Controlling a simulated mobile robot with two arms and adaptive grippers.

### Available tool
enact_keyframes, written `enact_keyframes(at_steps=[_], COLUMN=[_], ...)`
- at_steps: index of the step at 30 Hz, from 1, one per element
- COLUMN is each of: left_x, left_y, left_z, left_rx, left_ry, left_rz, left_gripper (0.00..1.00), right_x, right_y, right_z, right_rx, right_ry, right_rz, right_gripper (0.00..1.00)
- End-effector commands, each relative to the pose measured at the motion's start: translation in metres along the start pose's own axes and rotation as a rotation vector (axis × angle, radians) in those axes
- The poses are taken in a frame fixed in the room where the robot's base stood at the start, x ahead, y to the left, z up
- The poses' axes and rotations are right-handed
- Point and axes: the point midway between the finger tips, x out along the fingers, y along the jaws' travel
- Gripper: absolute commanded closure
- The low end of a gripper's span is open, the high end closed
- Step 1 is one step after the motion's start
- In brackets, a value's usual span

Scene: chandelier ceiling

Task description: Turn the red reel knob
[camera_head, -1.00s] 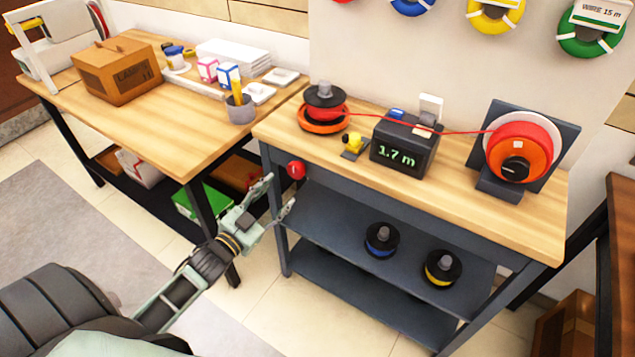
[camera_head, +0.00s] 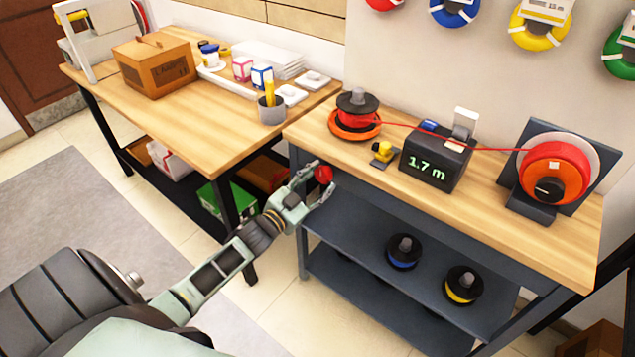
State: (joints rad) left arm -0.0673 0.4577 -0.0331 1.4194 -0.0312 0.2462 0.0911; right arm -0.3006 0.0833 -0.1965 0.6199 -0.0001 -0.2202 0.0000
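A red ball-shaped knob (camera_head: 323,174) sticks out at the front left corner of the grey workbench, just under its wooden top. My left gripper (camera_head: 325,177) is at this knob, its two fingers spread, one above and one below it. I cannot tell whether they touch it. A red wire reel (camera_head: 356,116) sits on an orange base at the bench's left end. Its wire runs over a black meter reading 1.7 m (camera_head: 436,162) to an orange-red reel with a black knob (camera_head: 548,190) at the right. My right gripper is not in view.
A yellow-topped piece (camera_head: 382,152) stands before the meter. Blue (camera_head: 403,252) and yellow (camera_head: 463,285) spools sit on the lower shelf (camera_head: 350,225). A second table (camera_head: 215,135) at the left holds a cardboard box (camera_head: 153,67) and a pencil cup (camera_head: 272,112). Coloured wire coils hang on the wall.

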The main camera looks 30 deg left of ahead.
Motion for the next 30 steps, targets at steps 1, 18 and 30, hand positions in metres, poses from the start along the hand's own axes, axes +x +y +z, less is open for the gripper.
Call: enact_keyframes(at_steps=[1, 18, 30], left_x=[-0.0001, -0.0003, -0.0005], left_y=[0.0001, 0.0016, 0.0026], left_z=[0.0, 0.0, 0.0002], left_rx=[0.0, 0.001, 0.018], left_ry=[0.0, 0.001, 0.001], left_rz=[0.0, 0.002, 0.003], left_gripper=[0.61, 0.93, 0.93], right_x=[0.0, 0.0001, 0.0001], right_y=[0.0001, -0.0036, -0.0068], right_z=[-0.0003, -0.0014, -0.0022], right_rx=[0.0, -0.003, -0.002], right_ry=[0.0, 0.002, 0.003], right_rz=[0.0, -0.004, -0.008], right_gripper=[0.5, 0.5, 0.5])
